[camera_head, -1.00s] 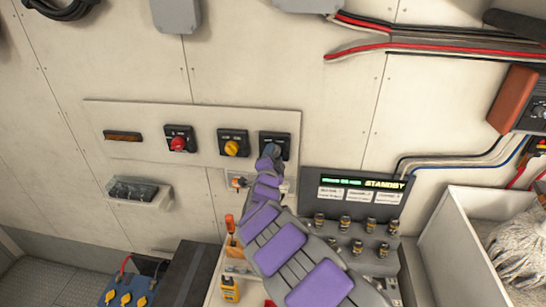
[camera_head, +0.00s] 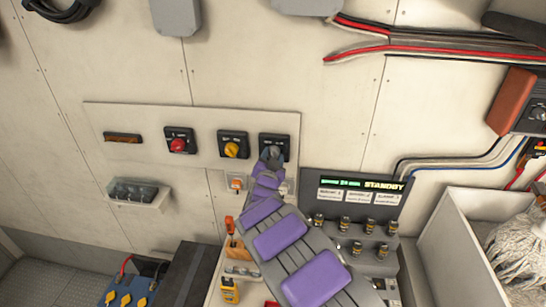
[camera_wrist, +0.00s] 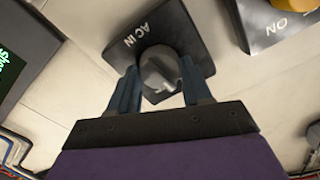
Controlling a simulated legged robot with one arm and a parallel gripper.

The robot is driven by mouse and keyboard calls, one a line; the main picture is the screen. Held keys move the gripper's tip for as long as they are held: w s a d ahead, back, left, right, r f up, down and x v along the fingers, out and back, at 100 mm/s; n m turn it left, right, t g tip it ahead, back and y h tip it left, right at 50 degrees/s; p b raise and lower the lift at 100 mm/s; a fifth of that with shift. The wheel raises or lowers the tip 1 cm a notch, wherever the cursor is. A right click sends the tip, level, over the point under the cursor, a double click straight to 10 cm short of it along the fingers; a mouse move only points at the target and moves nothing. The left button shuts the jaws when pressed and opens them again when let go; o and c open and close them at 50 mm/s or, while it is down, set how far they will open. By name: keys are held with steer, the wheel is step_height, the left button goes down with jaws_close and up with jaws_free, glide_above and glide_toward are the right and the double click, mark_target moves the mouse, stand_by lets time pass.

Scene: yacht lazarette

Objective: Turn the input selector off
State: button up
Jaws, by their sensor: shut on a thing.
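The input selector is a grey rotary knob (camera_wrist: 160,72) on a black plate marked "AC IN" (camera_wrist: 178,25) in the wrist view. My gripper (camera_wrist: 162,90) is shut on it, one blue-grey finger on each side of the knob. A pale mark shows on the knob's face, but I cannot tell which setting it points at. In the head view my gripper (camera_head: 272,156) covers the knob and the lower part of its black plate (camera_head: 275,141), the rightmost on the pale wall panel (camera_head: 205,120).
A yellow knob (camera_head: 231,150) and a red knob (camera_head: 178,145) sit left on the same panel. A display reading "STANDBY" (camera_head: 360,184) stands right of my arm above several small cylinders. An orange-handled tool (camera_head: 230,226) stands below the panel.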

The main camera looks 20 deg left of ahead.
steer(key=n, duration=0.2)
steer(key=n+p, duration=0.1)
steer(key=n, duration=0.1)
steer(key=shift+f+n+p, duration=0.3)
steer(key=shift+f+n, duration=0.1)
steer(key=shift+r, duration=0.1)
steer(key=o, duration=1.1)
steer(key=shift+w+a, duration=0.2)
steer(key=shift+a, duration=0.1)
steer(key=shift+c, duration=0.2)
steer(key=shift+s+r, duration=0.1)
steer(key=shift+s, duration=0.05)
steer(key=shift+s+d, duration=0.1)
steer(key=shift+d, duration=0.1)
steer(key=b+v, duration=0.3)
steer(key=v, duration=1.4)
steer(key=shift+a, duration=0.3)
